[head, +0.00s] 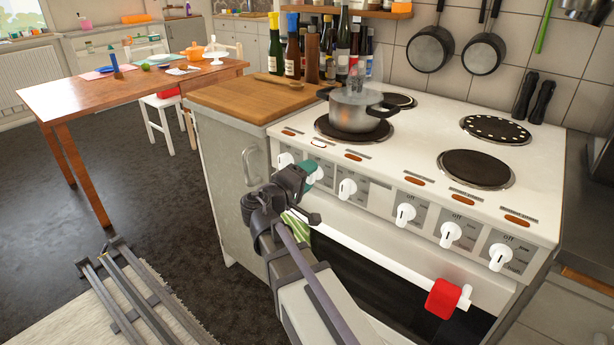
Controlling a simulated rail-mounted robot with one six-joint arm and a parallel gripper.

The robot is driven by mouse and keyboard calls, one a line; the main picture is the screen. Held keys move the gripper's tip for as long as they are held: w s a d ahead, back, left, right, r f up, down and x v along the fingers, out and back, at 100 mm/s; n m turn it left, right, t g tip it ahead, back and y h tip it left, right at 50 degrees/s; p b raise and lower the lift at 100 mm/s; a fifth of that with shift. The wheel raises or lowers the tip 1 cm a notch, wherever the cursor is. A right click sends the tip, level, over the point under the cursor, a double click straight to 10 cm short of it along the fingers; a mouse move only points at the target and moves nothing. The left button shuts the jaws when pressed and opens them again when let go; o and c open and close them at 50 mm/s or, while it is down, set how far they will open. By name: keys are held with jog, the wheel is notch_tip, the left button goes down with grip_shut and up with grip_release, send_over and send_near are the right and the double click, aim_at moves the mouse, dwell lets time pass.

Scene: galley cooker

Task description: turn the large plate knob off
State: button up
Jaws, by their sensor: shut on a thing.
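The white cooker (420,150) has a row of white knobs on its sloping front panel. My gripper (311,171), with a teal tip, is at the left part of this row, between the leftmost knob (285,160) and the knob to its right that shows clearly (347,188). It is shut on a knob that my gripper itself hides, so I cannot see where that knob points. A steel pot (356,108) stands on the front left plate (325,128), with pale steam above it. One indicator (318,143) looks pale; the others are orange-brown.
More white knobs (405,213) run to the right. A red cloth (443,298) hangs on the oven rail at the right, and a green striped cloth (297,222) is close below my gripper. A wooden counter (245,97) with bottles behind it adjoins the cooker's left.

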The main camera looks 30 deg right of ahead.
jog(key=shift+f+n, duration=0.1)
jog(key=shift+n, duration=1.1)
jog(key=o, duration=0.9)
jog(key=shift+a, duration=0.1)
jog(key=v, duration=1)
jog(key=shift+s+a, duration=0.2)
jog(key=shift+a, duration=0.1)
